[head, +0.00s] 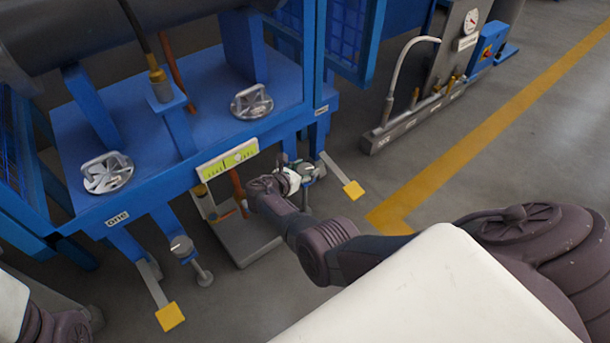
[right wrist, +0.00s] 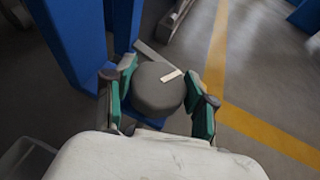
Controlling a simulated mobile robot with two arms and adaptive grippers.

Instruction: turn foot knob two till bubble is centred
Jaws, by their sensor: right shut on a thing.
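A round grey foot knob (right wrist: 158,88) with a pale pointer mark on its top sits between the green-padded fingers of my right gripper (right wrist: 160,98). My right gripper (head: 296,179) is shut on this knob, which shows in the head view as a small pale cap (head: 308,171) under the right end of the blue frame. A yellow-green level vial (head: 228,160) is fixed to the frame's front beam. A small pale spot shows right of its middle, but the bubble is too small to read surely. Another foot knob (head: 181,246) stands at the left foot. My left gripper is out of view.
The blue frame (head: 120,205) stands close behind the knob, with a leg beside my right gripper. Yellow-tipped foot bars (head: 354,190) reach out along the floor. A grey plate (head: 245,240) lies below. Open floor and a yellow line (head: 480,140) are to the right.

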